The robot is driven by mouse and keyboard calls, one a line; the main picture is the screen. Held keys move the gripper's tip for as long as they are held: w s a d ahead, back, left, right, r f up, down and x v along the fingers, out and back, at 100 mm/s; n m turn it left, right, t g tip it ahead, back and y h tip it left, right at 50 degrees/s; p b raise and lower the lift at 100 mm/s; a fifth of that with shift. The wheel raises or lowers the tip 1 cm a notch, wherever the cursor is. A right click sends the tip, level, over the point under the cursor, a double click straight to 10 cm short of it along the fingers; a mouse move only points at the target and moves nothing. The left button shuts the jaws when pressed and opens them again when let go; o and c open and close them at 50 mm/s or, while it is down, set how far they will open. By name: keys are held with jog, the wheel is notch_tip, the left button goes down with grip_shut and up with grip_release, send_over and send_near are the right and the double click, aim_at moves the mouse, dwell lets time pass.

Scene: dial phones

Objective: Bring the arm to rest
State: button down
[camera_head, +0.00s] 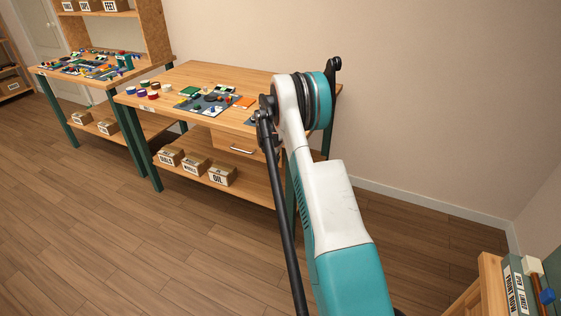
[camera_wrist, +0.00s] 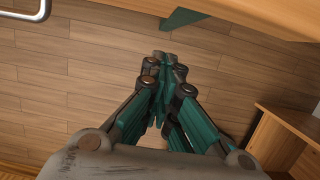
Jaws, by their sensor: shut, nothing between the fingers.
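My arm, white and teal, rises through the middle of the head view and bends at a dark-ringed joint in front of the right end of a wooden workbench (camera_head: 240,77). In that view my gripper is hidden behind the arm. In the wrist view my gripper (camera_wrist: 165,62) has its teal fingers together at the tips, with nothing between them. It hangs over the bare wooden floor (camera_wrist: 60,80). A bench edge (camera_wrist: 270,15) runs along the top right of the wrist view, with a metal drawer handle (camera_wrist: 28,12) at the top left.
The workbench carries small coloured parts and a drawer with a handle (camera_head: 242,150); labelled boxes (camera_head: 195,164) stand on its lower shelf. A second bench (camera_head: 100,76) is at the left. Wooden furniture (camera_head: 490,285) is at the lower right. The floor at left (camera_head: 80,220) is clear.

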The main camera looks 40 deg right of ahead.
jog(key=p+v, duration=0.2)
jog(key=v, duration=0.6)
jog(key=shift+a+p, duration=0.2)
jog(key=shift+p, duration=0.15)
jog(key=shift+w+r, duration=0.1)
jog(key=shift+r, duration=0.05)
jog(key=s+a+r+m+t, duration=0.1)
jog(key=s+a+r+m, duration=0.25)
jog(key=a+r, duration=0.55)
jog(key=s+a+r+m+t+y, duration=0.1)
jog(key=s+a+r+m, duration=0.25)
jog(key=a+r, duration=0.5)
jog(key=s+a+r+m+t, duration=0.15)
jog(key=a+r+m, duration=0.25)
jog(key=a+r, duration=0.5)
jog(key=s+a+r+m+t+y, duration=0.1)
jog(key=s+a+r+m, duration=0.3)
jog(key=s+a, duration=0.75)
jog(key=s+a+f+m+t, duration=0.1)
jog(key=s+f+m, duration=0.1)
jog(key=s, duration=0.5)
jog(key=s+a+f+m, duration=0.2)
jog(key=s+f+m, duration=0.1)
jog(key=s+m, duration=0.2)
jog(key=shift+s+t+y, duration=0.3)
jog(key=shift+s+t, duration=0.05)
jog(key=shift+s, duration=0.65)
jog(key=shift+f, duration=0.15)
